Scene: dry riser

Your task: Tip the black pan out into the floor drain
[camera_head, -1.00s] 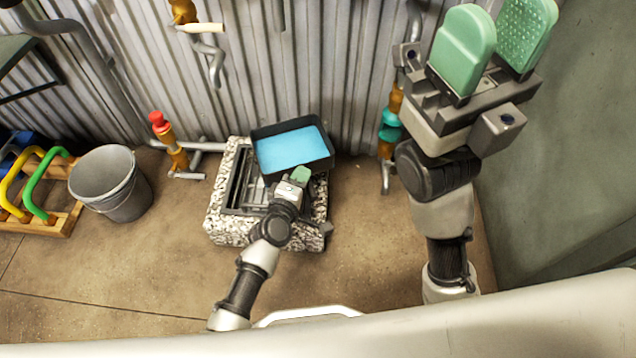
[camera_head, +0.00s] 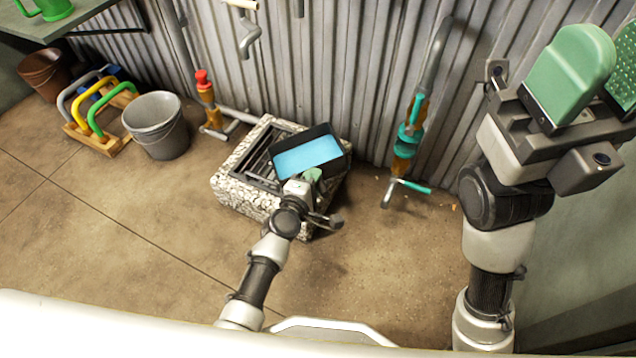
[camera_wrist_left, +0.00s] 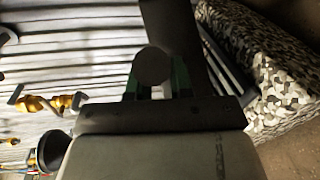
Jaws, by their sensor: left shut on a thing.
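The black pan (camera_head: 335,143) holds blue liquid (camera_head: 308,157). It is over the right part of the floor drain (camera_head: 228,190), a speckled stone surround with a dark grate. The liquid lies toward the pan's near side, with bare black at the far side, so the pan looks tilted. My left gripper (camera_head: 308,182) is shut on the pan's near edge. In the left wrist view, the green fingers (camera_wrist_left: 157,85) close on a dark part of the pan (camera_wrist_left: 175,25), with the drain's stone edge (camera_wrist_left: 275,75) at right. My right gripper (camera_head: 603,75) is raised, open and empty.
A grey bucket (camera_head: 157,128) and a wooden rack with coloured handles (camera_head: 100,112) stand left of the drain. A red-capped pipe (camera_head: 207,100) is behind it, and a teal-banded pipe (camera_head: 408,140) rises at right. The floor in front is clear.

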